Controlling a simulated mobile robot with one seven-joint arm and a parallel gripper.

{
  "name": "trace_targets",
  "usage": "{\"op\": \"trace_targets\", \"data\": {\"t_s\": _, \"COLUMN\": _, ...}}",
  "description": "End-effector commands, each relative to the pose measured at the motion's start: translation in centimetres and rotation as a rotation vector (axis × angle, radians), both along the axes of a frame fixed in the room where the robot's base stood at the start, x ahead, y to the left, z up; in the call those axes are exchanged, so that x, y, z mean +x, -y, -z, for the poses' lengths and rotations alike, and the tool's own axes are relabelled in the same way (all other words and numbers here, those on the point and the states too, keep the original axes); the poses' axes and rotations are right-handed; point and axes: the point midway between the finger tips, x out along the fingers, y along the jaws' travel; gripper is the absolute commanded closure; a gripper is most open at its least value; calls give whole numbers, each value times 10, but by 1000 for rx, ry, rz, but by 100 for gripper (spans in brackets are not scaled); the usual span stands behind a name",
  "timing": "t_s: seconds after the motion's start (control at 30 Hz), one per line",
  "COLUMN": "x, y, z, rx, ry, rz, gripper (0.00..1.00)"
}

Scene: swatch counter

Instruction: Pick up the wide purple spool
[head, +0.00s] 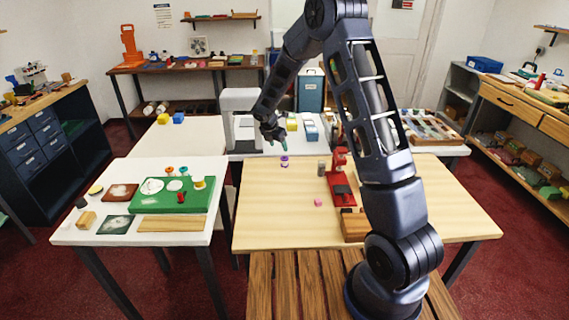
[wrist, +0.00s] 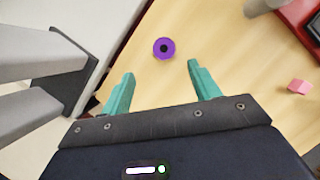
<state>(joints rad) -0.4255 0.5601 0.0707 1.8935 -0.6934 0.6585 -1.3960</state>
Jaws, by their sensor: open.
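A purple spool (head: 284,161) stands upright near the far edge of the light wooden table (head: 270,215). In the wrist view the spool (wrist: 157,43) is seen from above as a purple ring with a dark centre. My gripper (head: 283,146) is above the table's far edge, close to the spool in the head view. In the wrist view its two teal fingers (wrist: 160,72) are spread with nothing between them. The spool lies just beyond the fingertips, roughly midway between them, and appears untouched.
A pink cube (head: 318,203), a grey cylinder (head: 321,168) and a red tool stand (head: 342,188) are to the spool's right. A grey frame-like machine (head: 240,103) stands behind on a white table. The wooden table's left front is clear.

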Motion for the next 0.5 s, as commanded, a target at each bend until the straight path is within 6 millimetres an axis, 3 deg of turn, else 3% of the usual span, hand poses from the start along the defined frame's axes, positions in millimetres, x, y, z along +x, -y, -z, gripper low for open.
{"op": "trace_targets", "data": {"t_s": 0.5, "x": 15, "y": 15, "z": 51, "rx": -1, "ry": -1, "rz": 2, "gripper": 39}}
